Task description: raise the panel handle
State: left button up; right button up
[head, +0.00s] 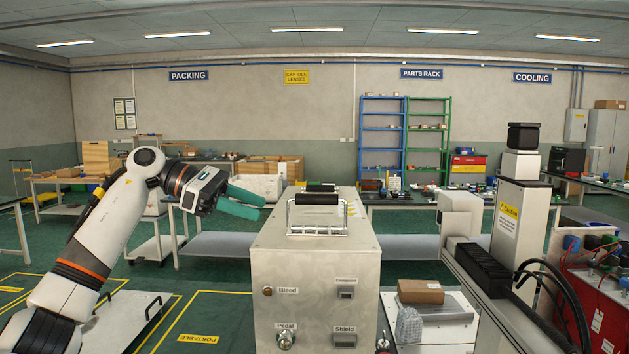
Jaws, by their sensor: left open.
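The panel handle (317,199) is a metal bail with a black grip bar on top of a pale metal cabinet (312,268). I cannot tell exactly how far it is tilted. A second dark bar (320,188) shows just behind it. My left gripper (247,204) has teal fingers and comes in from the left. It is open and empty, to the left of the handle and apart from it. The cabinet front has labels reading Bleed, Pedal and Shield, with small knobs and latches. My right gripper is not in view.
A cardboard box (420,291) and a clear wrapped item (409,325) sit on a low surface right of the cabinet. A white upright machine with a caution label (519,216) stands further right. Blue and green racks (383,140) are at the back. Space above the cabinet is clear.

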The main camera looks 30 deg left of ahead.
aim_at(309, 187)
jog(key=i+j, duration=0.4)
jog(key=i, duration=0.15)
jog(key=i+j, duration=0.4)
jog(key=i, duration=0.2)
